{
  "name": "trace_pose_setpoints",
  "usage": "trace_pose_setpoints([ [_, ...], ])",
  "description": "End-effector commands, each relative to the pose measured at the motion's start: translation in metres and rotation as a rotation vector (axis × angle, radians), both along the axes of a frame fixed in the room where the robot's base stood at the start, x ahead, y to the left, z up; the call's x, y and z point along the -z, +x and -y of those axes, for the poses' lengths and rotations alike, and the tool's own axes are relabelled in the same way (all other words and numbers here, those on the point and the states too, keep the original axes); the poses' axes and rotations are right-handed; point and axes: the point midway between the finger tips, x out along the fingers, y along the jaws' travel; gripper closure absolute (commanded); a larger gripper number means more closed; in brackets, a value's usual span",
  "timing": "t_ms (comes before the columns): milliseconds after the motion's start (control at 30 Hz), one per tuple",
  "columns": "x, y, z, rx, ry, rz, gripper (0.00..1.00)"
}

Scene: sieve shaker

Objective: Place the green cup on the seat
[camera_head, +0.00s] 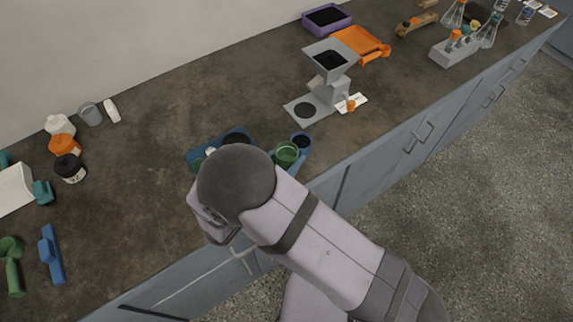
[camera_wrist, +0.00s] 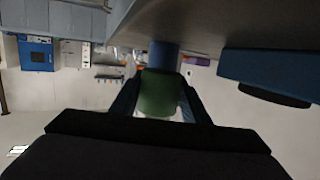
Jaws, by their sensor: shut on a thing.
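The green cup (camera_head: 287,154) shows just right of my arm's round joint, near the counter's front edge. In the wrist view the green cup (camera_wrist: 158,96) sits between the two fingers of my gripper (camera_wrist: 157,88), which is shut on it. A blue round piece with a dark top (camera_head: 302,141), possibly the seat, is close beside the cup, up and to the right. In the wrist view a blue cylinder (camera_wrist: 163,56) lies directly beyond the cup; I cannot tell whether they touch. My arm hides the gripper in the head view.
A blue base (camera_head: 197,158) with a dark disc is partly hidden behind my arm; it also shows in the wrist view (camera_wrist: 262,70). A grey hopper stand (camera_head: 328,88) is beyond. Bottles (camera_head: 66,145) and scoops (camera_head: 50,255) are at left. The middle counter is clear.

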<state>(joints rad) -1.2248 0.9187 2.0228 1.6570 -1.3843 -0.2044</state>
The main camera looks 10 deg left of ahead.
Motion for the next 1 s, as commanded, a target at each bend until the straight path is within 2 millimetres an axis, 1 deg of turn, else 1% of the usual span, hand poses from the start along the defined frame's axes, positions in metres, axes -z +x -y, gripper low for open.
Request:
trace_pose_setpoints([
  [267,0.006,0.0,0.0,0.0,0.0,0.0,0.83],
  [500,0.03,0.0,0.0,0.0,-0.002,-0.001,0.83],
  [633,0.037,0.0,0.0,0.0,-0.002,-0.001,0.83],
  [1000,0.041,0.0,0.0,-0.001,0.001,0.0,0.83],
])
